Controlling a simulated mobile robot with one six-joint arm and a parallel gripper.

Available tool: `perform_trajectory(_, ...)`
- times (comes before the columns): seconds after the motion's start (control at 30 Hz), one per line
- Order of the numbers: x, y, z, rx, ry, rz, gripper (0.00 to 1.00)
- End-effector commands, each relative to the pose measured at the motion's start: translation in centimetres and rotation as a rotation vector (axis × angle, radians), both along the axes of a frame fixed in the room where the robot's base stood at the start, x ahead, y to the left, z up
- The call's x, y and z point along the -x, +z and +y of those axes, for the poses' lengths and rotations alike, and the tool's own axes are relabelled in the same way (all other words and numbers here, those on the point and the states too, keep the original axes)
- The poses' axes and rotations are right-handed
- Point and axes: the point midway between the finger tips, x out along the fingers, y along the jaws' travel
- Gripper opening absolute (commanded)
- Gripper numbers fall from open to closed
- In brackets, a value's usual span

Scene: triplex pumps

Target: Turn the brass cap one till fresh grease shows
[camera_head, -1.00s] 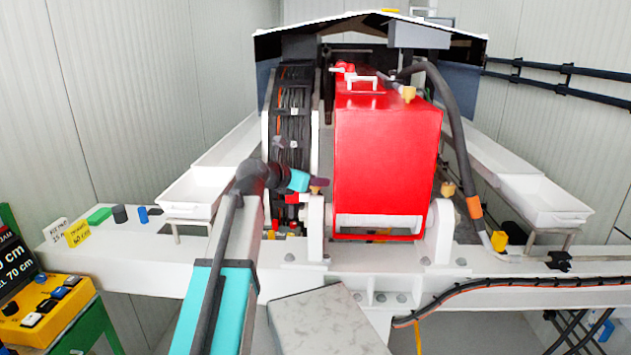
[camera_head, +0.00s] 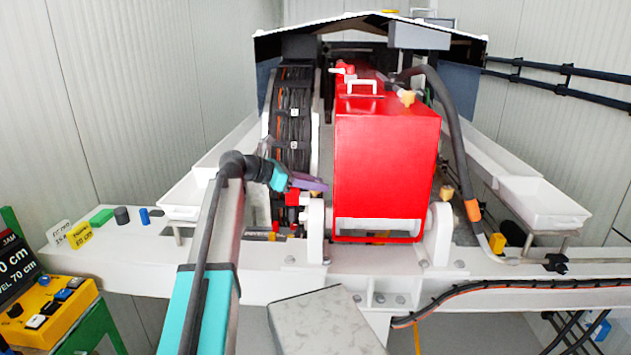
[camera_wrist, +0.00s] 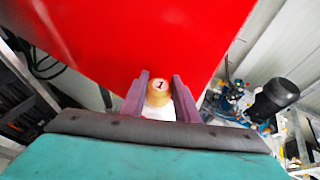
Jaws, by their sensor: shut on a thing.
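The brass cap one (camera_wrist: 159,95), a round knob marked "1", shows in the wrist view between the two purple fingers of my gripper (camera_wrist: 159,84). The fingers are shut on its sides. In the head view my gripper (camera_head: 319,185) reaches in from the left, at the lower left edge of the red pump housing (camera_head: 385,165), and hides the cap. I can make out no grease around the cap in either view.
A second brass cap (camera_head: 447,191) sits right of the red housing. A black hose (camera_head: 455,130) curves down beside it. White trays (camera_head: 180,198) (camera_head: 540,205) stand on both sides. A yellow button box (camera_head: 48,308) is at lower left.

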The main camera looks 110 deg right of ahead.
Motion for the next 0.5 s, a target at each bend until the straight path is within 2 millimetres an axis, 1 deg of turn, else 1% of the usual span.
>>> perform_trajectory(0.03,0.04,0.24,-0.42,-0.003,-0.032,-0.002,0.06)
perform_trajectory(0.5,0.06,0.34,-0.44,-0.002,-0.358,-0.001,0.06)
